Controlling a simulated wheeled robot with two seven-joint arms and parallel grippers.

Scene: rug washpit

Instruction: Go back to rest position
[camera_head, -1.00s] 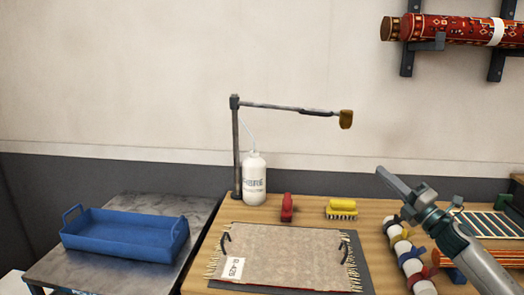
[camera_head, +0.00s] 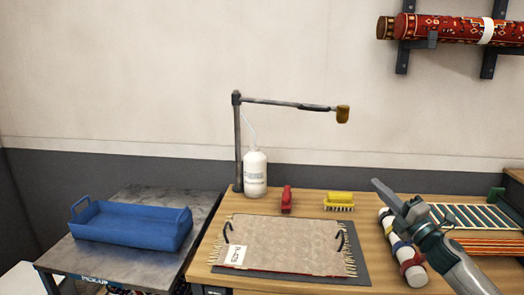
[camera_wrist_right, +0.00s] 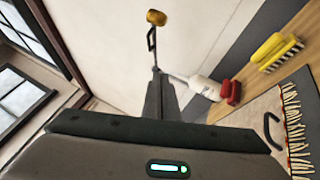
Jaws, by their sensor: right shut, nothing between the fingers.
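My right gripper (camera_head: 386,192) comes in from the lower right in the head view, raised above the right part of the wooden table (camera_head: 373,228). Its fingers are shut and empty, pointing up and to the left. In the right wrist view my shut gripper fingers (camera_wrist_right: 160,92) point towards the wall and the lamp-like arm. My left gripper is not in view.
A fringed rug (camera_head: 285,240) lies on a dark mat. Behind it stand a white bottle (camera_head: 255,175), a red clip-like tool (camera_head: 286,198), a yellow brush (camera_head: 338,200) and a jointed stand (camera_head: 238,140). A blue tray (camera_head: 130,228) sits left; a strapped white roll (camera_head: 402,245) lies right.

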